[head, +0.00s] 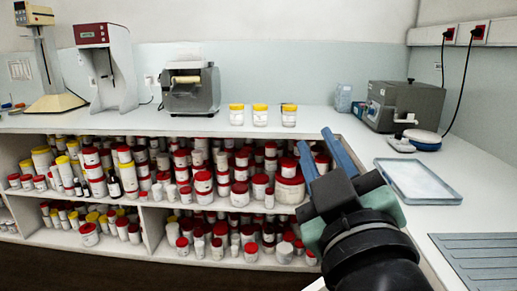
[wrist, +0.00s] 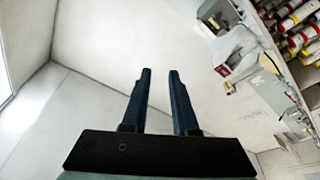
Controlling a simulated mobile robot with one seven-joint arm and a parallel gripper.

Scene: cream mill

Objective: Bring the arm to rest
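My gripper (head: 318,153) is in the head view at the lower right, in front of the shelves and the counter edge. Its two blue fingers point up and stand apart, with nothing between them. The wrist view also shows my gripper (wrist: 159,72) with its fingers apart and empty, against a blank wall and ceiling. My arm (head: 370,250) reaches up from the bottom right of the head view.
The white counter (head: 330,115) holds three yellow-lidded jars (head: 260,117), a grey machine (head: 190,93), another machine (head: 400,105) and a shallow tray (head: 418,182). Shelves (head: 150,205) below are full of red- and yellow-lidded containers. A grooved grey mat (head: 485,260) lies at right.

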